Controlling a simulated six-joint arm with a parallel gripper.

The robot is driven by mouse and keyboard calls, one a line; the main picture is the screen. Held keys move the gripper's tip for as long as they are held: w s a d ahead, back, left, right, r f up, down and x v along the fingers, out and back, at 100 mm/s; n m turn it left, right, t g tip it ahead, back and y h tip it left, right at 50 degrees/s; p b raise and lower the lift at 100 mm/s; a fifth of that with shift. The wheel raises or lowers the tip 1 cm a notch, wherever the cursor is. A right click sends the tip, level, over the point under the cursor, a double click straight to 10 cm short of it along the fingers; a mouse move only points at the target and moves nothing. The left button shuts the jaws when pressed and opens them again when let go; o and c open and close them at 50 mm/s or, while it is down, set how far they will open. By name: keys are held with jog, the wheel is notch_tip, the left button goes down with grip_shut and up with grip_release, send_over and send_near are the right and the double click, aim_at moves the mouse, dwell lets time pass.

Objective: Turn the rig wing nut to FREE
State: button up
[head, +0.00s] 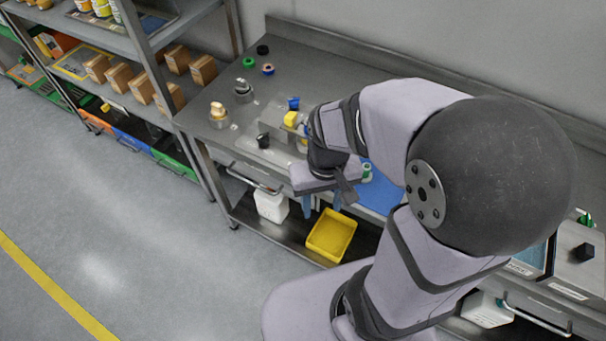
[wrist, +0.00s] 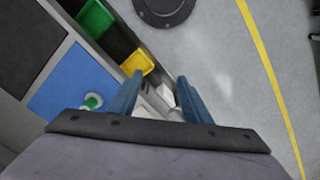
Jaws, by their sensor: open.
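My gripper (head: 322,208) points down at the front edge of the bench in the head view. Its two blue fingers are apart with nothing between them. In the wrist view the open fingers (wrist: 160,76) reach over the bench's front, with floor and lower shelf beyond. I cannot surely pick out the wing nut or its FREE mark in either view. A yellow block (head: 290,118) stands on the bench just left of my wrist, with a blue piece (head: 293,103) behind it. My arm hides part of the bench around there.
Left on the bench stand a beige-topped fitting (head: 218,108), a dark-topped metal fitting (head: 243,90) and a black cup (head: 263,141). A blue mat (head: 382,190) lies right of my gripper. A yellow bin (head: 331,235) is on the shelf below.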

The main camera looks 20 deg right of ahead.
jog(key=w+a+r+m, duration=0.1)
jog(key=w+m, duration=0.1)
jog(key=w, duration=0.6)
jog(key=w+a+r+m, duration=0.2)
jog(key=w+m, duration=0.1)
jog(key=w, duration=0.5)
jog(key=m+p, duration=0.1)
jog(key=m, duration=0.3)
send_near(263, 137)
jog(key=shift+s+d+f, duration=0.25)
jog(key=shift+s+f, duration=0.2)
jog(key=shift+s, duration=0.15)
jog(key=shift+w+a+f+m, duration=0.25)
jog(key=shift+w+m, duration=0.15)
jog(key=shift+w, duration=0.15)
jog(key=shift+f+p, duration=1.35)
jog(key=shift+f, duration=2.25)
jog(key=c, duration=1)
